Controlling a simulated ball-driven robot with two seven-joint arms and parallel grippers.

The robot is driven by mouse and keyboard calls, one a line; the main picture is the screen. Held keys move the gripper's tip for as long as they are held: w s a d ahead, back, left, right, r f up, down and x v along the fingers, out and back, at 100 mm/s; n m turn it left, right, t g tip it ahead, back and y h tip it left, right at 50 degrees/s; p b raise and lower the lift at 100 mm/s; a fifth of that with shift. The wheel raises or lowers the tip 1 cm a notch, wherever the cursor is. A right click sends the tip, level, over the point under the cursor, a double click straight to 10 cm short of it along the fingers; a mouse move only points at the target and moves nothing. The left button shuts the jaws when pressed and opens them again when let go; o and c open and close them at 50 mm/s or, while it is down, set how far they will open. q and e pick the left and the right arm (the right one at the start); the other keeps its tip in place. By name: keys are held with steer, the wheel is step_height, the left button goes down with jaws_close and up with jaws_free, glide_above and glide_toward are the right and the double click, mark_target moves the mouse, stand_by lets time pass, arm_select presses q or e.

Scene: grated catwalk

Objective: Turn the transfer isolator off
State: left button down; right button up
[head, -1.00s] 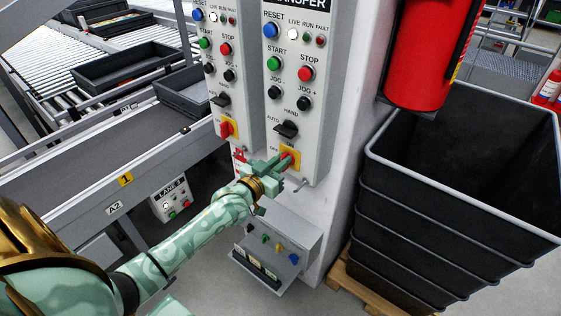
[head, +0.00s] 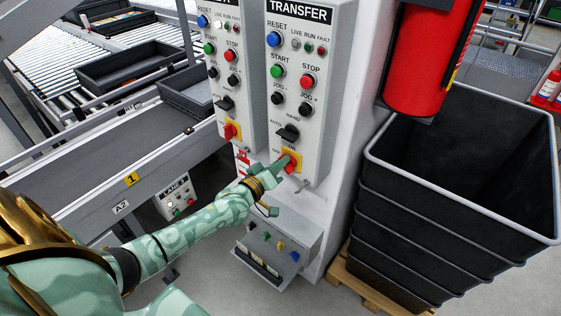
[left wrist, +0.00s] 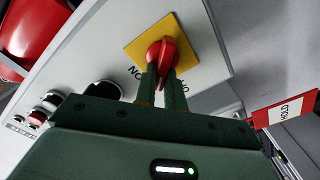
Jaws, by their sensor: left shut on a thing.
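The transfer panel (head: 312,120) is the grey box labelled TRANSFER in the head view. Its isolator is a red handle (head: 287,165) on a yellow plate (head: 296,157) at the panel's foot. The left wrist view shows the red handle (left wrist: 164,52) and the yellow plate (left wrist: 137,49), with ON and partly hidden lettering beside it. My left gripper (head: 278,170) is shut on the handle, its two fingers (left wrist: 160,85) on either side. The fingers hide part of the handle. The panel's LIVE lamp (head: 296,43) is grey and unlit. My right gripper is not in view.
A similar panel (head: 232,110) stands to the left, with its own red isolator (head: 231,131) and a white lit LIVE lamp (head: 217,25). A red HOLD tag (left wrist: 283,112) hangs nearby. A small box (head: 280,246) sits below. Stacked black crates (head: 455,190) fill the right.

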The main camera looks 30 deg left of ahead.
arm_select(q)
steer(key=n, duration=0.6)
steer(key=f+n, duration=0.1)
steer(key=n, duration=0.2)
steer(key=shift+a+f+b, duration=0.1)
steer(key=shift+a+b, duration=0.15)
steer(key=shift+b, duration=0.1)
steer(key=shift+n, duration=0.3)
steer(key=c, duration=1.5)
jaws_free()
steer(key=shift+s, duration=0.1)
steer(key=s, duration=0.5)
steer(key=s+a+p, duration=0.1)
steer(key=s, duration=0.4)
steer(key=s+p, duration=0.1)
steer(key=s, duration=0.5)
steer(key=shift+a, duration=0.15)
